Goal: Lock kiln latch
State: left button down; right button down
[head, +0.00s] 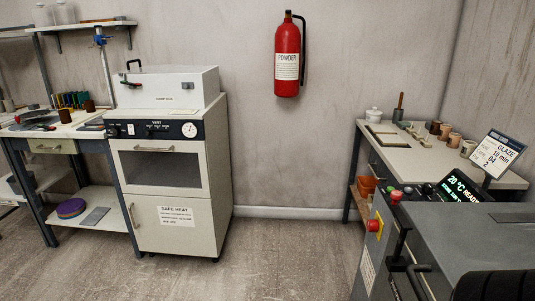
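The grey kiln (373,236) stands at the lower right, cut off by the picture's edges. Its dark top (450,230) looks closed, but I cannot be sure. A black lever-like fitting (398,264) on its side may be the latch; I cannot tell whether it is locked. A red button on a yellow plate (375,225) sits beside it. A lit display (459,190) above the kiln reads 20 °C READY. Neither of my grippers is in view.
A white oven cabinet (176,231) with a dark window stands at the left, next to a workbench (45,130). A table (425,158) with pots is behind the kiln. A red fire extinguisher (287,60) hangs on the wall. The middle floor is clear.

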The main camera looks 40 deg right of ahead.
aim_at(396, 195)
jog(key=i, duration=2.05)
jog(key=z, duration=3.3)
jog(key=i, duration=0.5)
jog(key=z, duration=0.1)
